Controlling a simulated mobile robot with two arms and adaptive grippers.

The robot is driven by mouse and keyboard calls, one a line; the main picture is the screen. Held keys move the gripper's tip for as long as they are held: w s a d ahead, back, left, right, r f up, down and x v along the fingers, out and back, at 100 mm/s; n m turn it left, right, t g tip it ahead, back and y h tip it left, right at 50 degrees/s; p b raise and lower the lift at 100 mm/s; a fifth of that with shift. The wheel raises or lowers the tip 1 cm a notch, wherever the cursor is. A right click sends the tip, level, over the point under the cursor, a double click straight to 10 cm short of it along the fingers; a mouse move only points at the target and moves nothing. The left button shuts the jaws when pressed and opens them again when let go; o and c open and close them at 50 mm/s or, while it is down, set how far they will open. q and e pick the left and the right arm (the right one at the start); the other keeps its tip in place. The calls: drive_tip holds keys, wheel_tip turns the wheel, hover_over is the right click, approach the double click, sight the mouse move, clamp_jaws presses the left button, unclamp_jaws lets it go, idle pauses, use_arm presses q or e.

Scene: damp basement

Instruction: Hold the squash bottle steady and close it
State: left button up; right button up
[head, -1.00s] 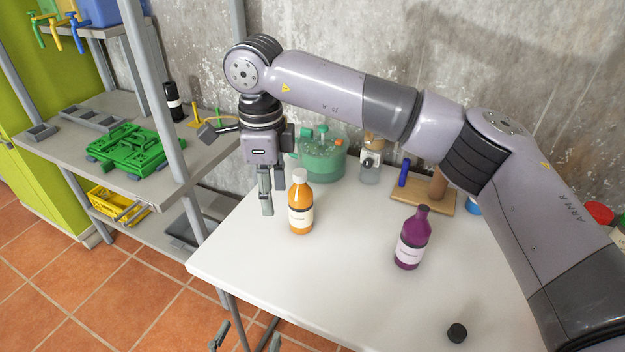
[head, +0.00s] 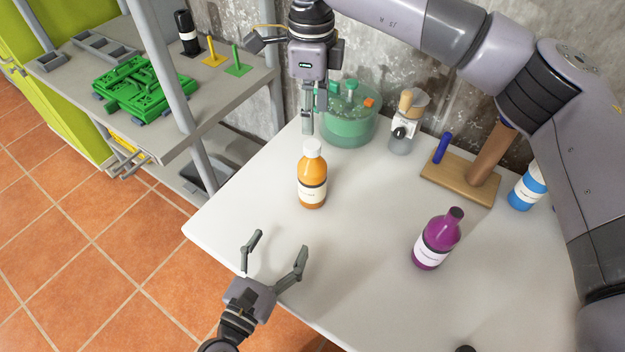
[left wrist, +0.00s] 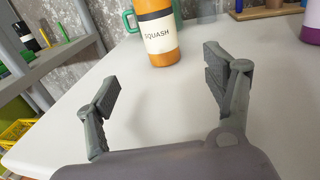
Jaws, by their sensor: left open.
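The squash bottle (head: 312,182) stands upright on the white table (head: 375,245). It is orange with a white top; I cannot tell whether that top is a cap or a bare neck. Its label reads SQUASH in the left wrist view (left wrist: 158,40), where its top is cut off. My left gripper (head: 277,246) is open and empty at the table's near edge, short of the bottle and facing it. My right gripper (head: 314,122) points down behind the bottle, its two fingers apart with nothing seen between them. A black cap (head: 466,349) shows partly at the bottom edge.
A purple bottle (head: 437,240) stands to the right. A green tub (head: 348,122), a small dispenser (head: 403,130), a wooden stand (head: 460,182) and a blue bottle (head: 526,190) line the back. A shelf rack (head: 180,110) is at left. Table between left gripper and squash bottle is clear.

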sight(313, 185)
use_arm(q)
drive_tip(key=x, duration=1.7)
drive_tip(key=shift+w, duration=0.1)
drive_tip(key=shift+c, duration=0.2)
clamp_jaws()
